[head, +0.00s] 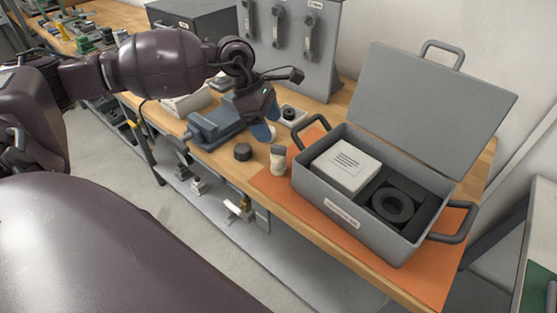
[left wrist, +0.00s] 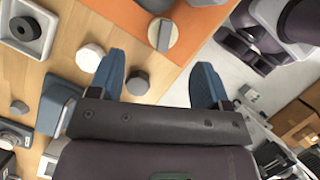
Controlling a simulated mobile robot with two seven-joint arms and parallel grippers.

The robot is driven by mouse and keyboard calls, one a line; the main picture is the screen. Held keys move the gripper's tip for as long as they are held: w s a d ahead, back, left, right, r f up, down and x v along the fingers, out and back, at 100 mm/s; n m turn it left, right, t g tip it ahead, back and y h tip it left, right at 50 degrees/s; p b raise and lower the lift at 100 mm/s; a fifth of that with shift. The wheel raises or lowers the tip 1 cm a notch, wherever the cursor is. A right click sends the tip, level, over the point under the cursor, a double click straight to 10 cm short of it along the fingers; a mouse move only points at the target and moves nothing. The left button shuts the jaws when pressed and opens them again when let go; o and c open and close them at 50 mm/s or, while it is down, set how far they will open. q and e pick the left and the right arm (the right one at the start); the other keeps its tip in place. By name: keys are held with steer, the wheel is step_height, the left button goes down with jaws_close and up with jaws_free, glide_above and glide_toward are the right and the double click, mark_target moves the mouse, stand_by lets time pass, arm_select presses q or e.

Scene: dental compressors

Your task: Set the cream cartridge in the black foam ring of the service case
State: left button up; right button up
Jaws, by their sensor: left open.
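The cream cartridge (head: 278,161), a short cylinder with a grey upper part, stands upright on the bench at the left edge of the orange mat. In the left wrist view the cartridge (left wrist: 163,34) shows from above, beyond the fingertips, with a bar across its top. The grey service case (head: 325,208) stands open on the mat. Its black foam ring (head: 393,205) lies in the right part and looks empty. My left gripper (head: 266,129) is open and empty above the bench, behind and left of the cartridge. It also shows in the left wrist view (left wrist: 158,76). My right gripper is out of view.
A dark puck (head: 243,152) stands left of the cartridge. A pale cylinder (left wrist: 90,57) stands beside one finger. A blue-grey vise-like fixture (head: 215,125) and a small tray with a dark knob (head: 290,114) are behind. A white box (head: 346,166) fills the case's left part.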

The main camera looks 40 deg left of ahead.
mark_target(277, 146)
arm_select(q)
steer(key=x, duration=0.2)
steer(key=shift+d+f, duration=0.1)
steer(key=shift+f, duration=0.25)
steer(key=shift+s+x, duration=0.1)
steer(key=shift+x, duration=1.2)
steer(key=shift+s+x, duration=0.15)
steer(key=shift+x, duration=1.15)
steer(key=c, duration=1.1)
steer(key=shift+r, duration=0.1)
